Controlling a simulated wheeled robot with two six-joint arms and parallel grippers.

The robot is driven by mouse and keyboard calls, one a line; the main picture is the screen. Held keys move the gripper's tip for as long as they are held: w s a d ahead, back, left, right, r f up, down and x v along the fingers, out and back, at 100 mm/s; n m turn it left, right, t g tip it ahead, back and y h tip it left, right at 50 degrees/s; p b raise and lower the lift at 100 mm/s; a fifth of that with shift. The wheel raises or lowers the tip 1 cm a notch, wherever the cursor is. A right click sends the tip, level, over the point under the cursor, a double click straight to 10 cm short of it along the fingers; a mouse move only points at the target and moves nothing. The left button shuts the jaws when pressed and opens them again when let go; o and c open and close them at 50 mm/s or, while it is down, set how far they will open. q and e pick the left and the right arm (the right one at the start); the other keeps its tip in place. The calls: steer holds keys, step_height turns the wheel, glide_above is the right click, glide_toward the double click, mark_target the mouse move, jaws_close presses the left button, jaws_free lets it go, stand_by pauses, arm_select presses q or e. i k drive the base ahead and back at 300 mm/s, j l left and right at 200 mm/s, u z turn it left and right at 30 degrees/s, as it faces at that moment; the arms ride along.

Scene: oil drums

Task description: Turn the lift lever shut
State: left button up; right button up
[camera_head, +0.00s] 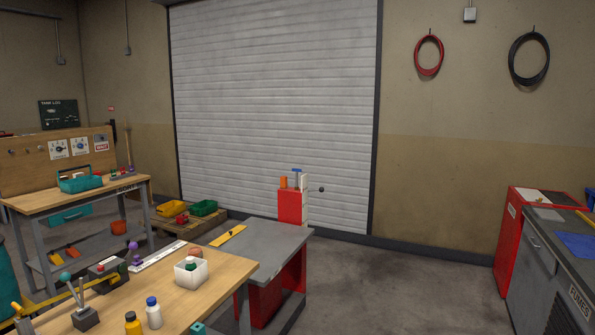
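A grey-topped lift table (262,247) with a red body stands at the centre, beyond the wooden bench. A red upright block (290,206) rises at its far end. A thin lever with a dark round knob (320,189) sticks out to the right near the block's top; I take it for the lift lever. A blue-topped handle (297,171) and an orange piece (283,182) stand up at the block's top. The lever is small and far, so its exact setting is hard to tell. Neither of my grippers is in view.
A wooden bench (218,272) with bottles, a white cup and tools fills the near left. A second workbench (70,197) stands behind it. Grey and red cabinets (540,255) stand at right. Open floor (400,285) lies between the lift table and cabinets.

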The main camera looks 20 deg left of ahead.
mark_target(296, 187)
steer(key=i+u, duration=0.1)
steer(key=i, duration=2.65)
